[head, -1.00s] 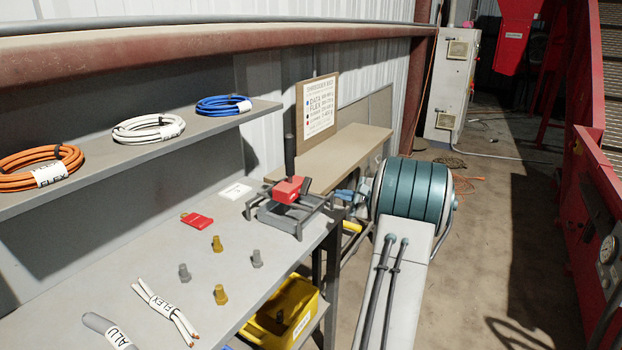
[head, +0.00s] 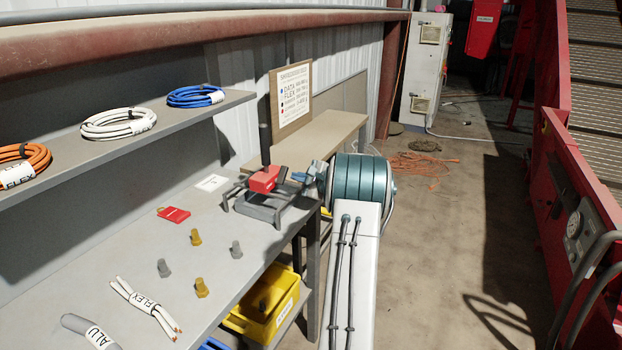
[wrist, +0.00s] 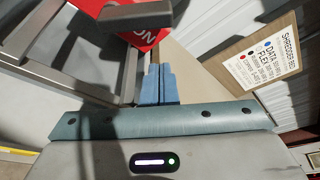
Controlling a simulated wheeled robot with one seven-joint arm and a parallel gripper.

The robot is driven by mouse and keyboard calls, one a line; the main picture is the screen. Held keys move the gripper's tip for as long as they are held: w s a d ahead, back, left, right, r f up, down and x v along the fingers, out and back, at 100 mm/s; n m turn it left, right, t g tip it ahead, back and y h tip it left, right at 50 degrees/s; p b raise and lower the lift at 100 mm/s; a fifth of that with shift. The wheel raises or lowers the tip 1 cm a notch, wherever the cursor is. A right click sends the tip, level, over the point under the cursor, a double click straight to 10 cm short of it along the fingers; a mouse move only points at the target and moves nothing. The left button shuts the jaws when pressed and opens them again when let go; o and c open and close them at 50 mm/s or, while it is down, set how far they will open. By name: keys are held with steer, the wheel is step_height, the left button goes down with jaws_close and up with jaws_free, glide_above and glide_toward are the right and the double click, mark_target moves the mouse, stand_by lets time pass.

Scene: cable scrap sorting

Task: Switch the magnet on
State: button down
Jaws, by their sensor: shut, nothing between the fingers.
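The red block (head: 264,179) sits in a grey metal frame (head: 272,212) at the far right end of the bench. A tall dark post (head: 265,145) stands upright behind it, and a short dark bar sticks out at its right. In the wrist view the red face (wrist: 148,38) carries the letters "ON", partly covered by a grey bar (wrist: 135,16). My gripper (head: 300,177) is just right of the frame, with blue fingers shut and empty. In the wrist view its fingers (wrist: 158,70) point toward the red face. I cannot tell whether they touch anything.
Bolts, a red tag (head: 173,214), a white FLEX cable bundle (head: 146,307) and a grey ALU piece (head: 90,331) lie on the bench. Cable coils sit on the shelf (head: 135,138). A yellow bin (head: 262,312) is below. A sign (head: 292,97) stands behind.

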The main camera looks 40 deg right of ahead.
mark_target(282, 175)
steer(key=shift+s+a+r, duration=0.25)
steer(key=shift+a+r, duration=0.4)
steer(key=shift+a, duration=0.1)
steer(key=shift+s+a+r, duration=0.2)
steer(key=shift+a+r, duration=0.4)
steer(key=shift+a, duration=0.15)
steer(key=shift+d+f+b, duration=0.1)
steer(key=shift+d+b, duration=0.05)
steer(key=shift+b, duration=0.2)
